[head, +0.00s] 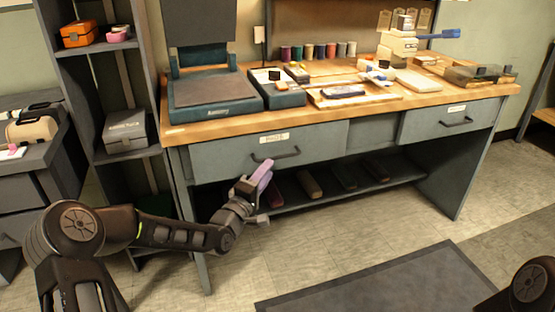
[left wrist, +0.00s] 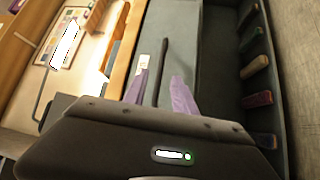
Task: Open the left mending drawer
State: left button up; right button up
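The left mending drawer (head: 222,155) is a wide grey front under the wooden bench top, with a pale label and a dark bar handle (head: 288,153). It looks shut. My left gripper (head: 262,178) is just below and in front of the handle, its purple fingers pointing up toward it. In the left wrist view the two purple fingers (left wrist: 158,92) are apart, and the dark handle (left wrist: 163,60) shows between them in the picture. I see no clear contact with it. The drawer front also shows in the left wrist view (left wrist: 188,50). My right gripper is out of view.
A second drawer (head: 420,122) with its own handle is at the right. Several rolled bundles lie on the low shelf (head: 300,201) below. A grey shelf unit (head: 98,100) stands left of the bench. The floor in front is free, with a dark mat (head: 370,285).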

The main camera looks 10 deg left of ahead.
aim_at(278, 158)
pick_arm(q)
jog(key=b+x, duration=0.1)
jog(key=x, duration=0.6)
jog(key=shift+w, duration=0.15)
jog(key=shift+c, duration=0.5)
grip_shut()
dwell(0.8)
